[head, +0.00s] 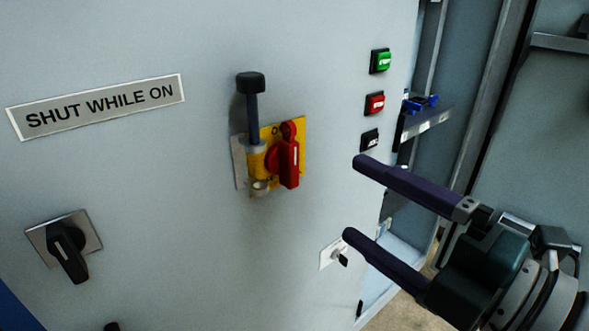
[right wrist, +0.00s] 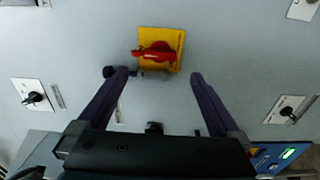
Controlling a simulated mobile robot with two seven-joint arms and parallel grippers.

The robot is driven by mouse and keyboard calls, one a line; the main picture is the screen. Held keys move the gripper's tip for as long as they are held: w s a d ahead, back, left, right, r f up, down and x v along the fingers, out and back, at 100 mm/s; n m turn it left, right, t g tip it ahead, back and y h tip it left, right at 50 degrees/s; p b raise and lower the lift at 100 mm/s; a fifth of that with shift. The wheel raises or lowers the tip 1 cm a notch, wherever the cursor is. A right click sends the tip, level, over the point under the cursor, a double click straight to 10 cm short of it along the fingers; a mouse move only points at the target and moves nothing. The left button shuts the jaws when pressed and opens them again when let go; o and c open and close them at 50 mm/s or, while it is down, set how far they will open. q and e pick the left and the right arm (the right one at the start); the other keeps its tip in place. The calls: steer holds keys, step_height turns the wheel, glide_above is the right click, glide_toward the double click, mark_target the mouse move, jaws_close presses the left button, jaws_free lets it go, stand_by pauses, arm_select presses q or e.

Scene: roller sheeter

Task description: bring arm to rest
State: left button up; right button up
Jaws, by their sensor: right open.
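My right gripper (head: 351,197) comes in from the right in the head view, its two long dark fingers spread wide with nothing between them. Its tips are right of the red switch handle (head: 289,162), apart from it. The handle stands upright on a yellow plate (head: 299,130). A dark rod with a black knob (head: 251,83) rises at the plate's left, in a yellow collar. In the right wrist view the open gripper (right wrist: 160,73) frames the red handle (right wrist: 155,53) and yellow plate (right wrist: 174,36) beyond its tips. My left gripper is not in view.
The grey cabinet panel carries a "SHUT WHILE ON" label (head: 96,104), a black rotary knob (head: 68,252), green (head: 380,61), red (head: 375,103) and black (head: 370,139) buttons, and a small key switch (head: 336,254). An open recess with a shelf (head: 428,119) lies right of the panel edge.

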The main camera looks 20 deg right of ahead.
stand_by(0.5)
steer(key=s+d+f+m+g+h+p, duration=0.1)
steer(key=s+d+f+m+g+h, duration=0.2)
steer(key=d+m+h, duration=0.65)
steer(key=s+a+f+m+g+y+p, duration=0.1)
steer(key=s+a+m+g+y, duration=0.1)
steer(key=s+a+m+g, duration=0.4)
steer(key=s+a+f+m+g+y, duration=0.2)
steer(key=s+m+g, duration=0.2)
steer(key=s, duration=0.3)
step_height(320, 180, up, 38)
steer(key=p, duration=3.8)
steer(key=shift+s, duration=0.2)
steer(key=shift+a+h, duration=0.1)
steer(key=shift+h, duration=0.15)
